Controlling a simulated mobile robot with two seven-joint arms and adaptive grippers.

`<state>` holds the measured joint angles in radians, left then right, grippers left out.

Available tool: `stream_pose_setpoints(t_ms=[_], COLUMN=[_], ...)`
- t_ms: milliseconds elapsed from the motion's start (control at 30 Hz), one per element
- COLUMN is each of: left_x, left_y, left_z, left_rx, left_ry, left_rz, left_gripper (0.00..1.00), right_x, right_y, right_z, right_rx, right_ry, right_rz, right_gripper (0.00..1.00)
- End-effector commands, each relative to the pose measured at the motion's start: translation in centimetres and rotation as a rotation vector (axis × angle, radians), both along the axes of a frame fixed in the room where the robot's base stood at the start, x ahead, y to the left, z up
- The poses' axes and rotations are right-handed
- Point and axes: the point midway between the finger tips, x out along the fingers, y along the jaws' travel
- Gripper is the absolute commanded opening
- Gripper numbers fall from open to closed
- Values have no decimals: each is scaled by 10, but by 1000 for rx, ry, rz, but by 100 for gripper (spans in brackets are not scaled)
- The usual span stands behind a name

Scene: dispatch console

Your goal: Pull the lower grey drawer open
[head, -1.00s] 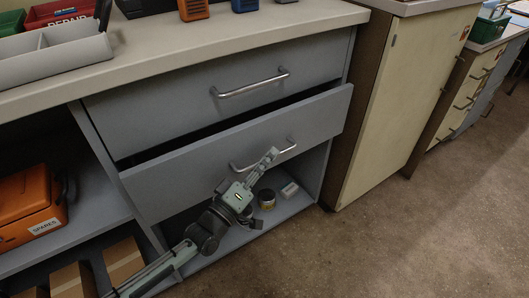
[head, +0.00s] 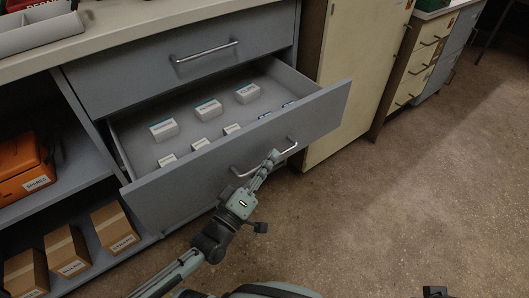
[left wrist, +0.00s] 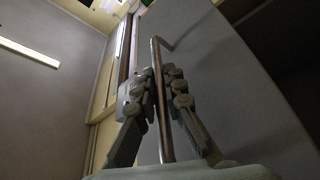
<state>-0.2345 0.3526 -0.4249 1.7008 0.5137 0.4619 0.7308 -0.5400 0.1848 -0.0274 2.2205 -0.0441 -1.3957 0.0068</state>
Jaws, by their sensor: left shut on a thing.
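The lower grey drawer (head: 165,205) stands well open in the head view, with its inside showing. Several small white boxes with labels (head: 208,110) lie in it. My left gripper (head: 270,160) is at the silver bar handle (head: 240,174) on the drawer front. In the left wrist view the handle bar (left wrist: 161,100) runs between the two fingers of the gripper (left wrist: 160,90), which are closed around it. The drawer front (left wrist: 225,90) is behind the handle there. My right gripper is not in view.
The upper grey drawer (head: 150,75) is shut. Open shelves at the left hold an orange case (head: 25,170) and brown cartons (head: 67,252). A cream cabinet (head: 360,70) stands to the right. The floor (head: 430,190) at the right is clear.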

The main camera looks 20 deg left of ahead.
Motion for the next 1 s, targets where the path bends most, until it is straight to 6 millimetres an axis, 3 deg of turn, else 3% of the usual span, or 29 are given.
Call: stream_pose_setpoints(t_ms=[267,700,733,767,1000], left_x=[-10,-11,-11,-11,-11], left_y=[-11,-13,-13,-13,-13], left_z=[0,-1,-1,-1,0], left_rx=[0,1,1,1,1], left_ry=[2,1,1,0,0], left_rz=[1,2,2,2,2], left_gripper=[0,0,13,17,19], right_x=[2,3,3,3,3], right_y=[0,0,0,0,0], right_z=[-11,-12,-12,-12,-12], right_rx=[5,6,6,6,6], right_ry=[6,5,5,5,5], right_rz=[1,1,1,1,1], right_gripper=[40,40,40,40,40])
